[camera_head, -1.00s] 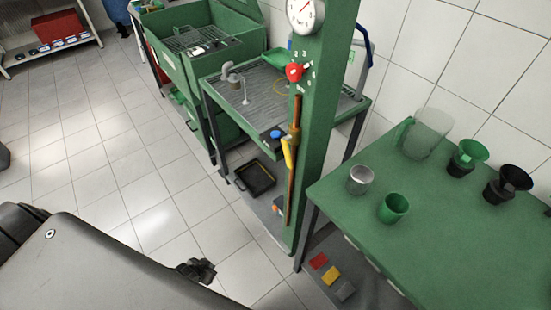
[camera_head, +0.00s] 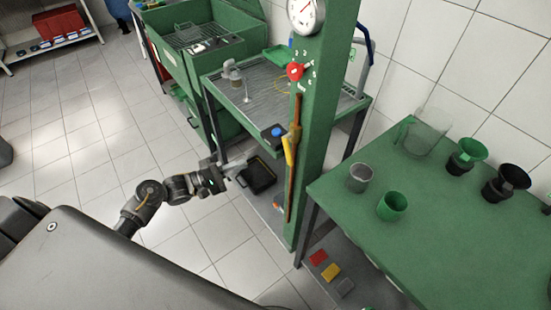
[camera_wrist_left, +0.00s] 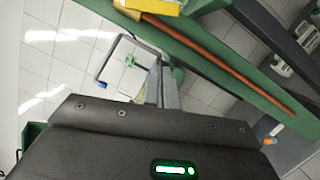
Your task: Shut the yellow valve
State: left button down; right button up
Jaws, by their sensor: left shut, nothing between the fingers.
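The yellow valve (camera_head: 290,150) is a yellow lever on the copper pipe (camera_head: 290,195) that runs down the green post. Its lever hangs downward, nearly along the pipe. In the left wrist view part of the yellow valve (camera_wrist_left: 153,6) shows at the top edge, cut off by the frame. My left gripper (camera_head: 242,172) is left of the valve and a little lower in the head view, apart from it. Its fingers (camera_wrist_left: 165,88) are shut and empty in the left wrist view. My right gripper is not in view.
The green post (camera_head: 322,120) carries a gauge (camera_head: 306,14) and a red knob (camera_head: 295,72) above the valve. A green table (camera_head: 450,240) with cups and jugs stands to the right. A black tray (camera_head: 262,178) lies behind my left gripper. Open tiled floor is at left.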

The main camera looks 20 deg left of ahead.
pick_arm(q)
jog(key=shift+n, duration=0.5)
jog(key=shift+w, duration=0.1)
jog(key=w+d+r+p, duration=0.2)
jog(key=w+d+p, duration=0.2)
jog(key=d, duration=0.6)
jog(key=shift+w+p, duration=0.35)
jog(key=shift+w, duration=0.25)
jog(key=shift+r, duration=0.1)
jog(key=shift+d, duration=0.1)
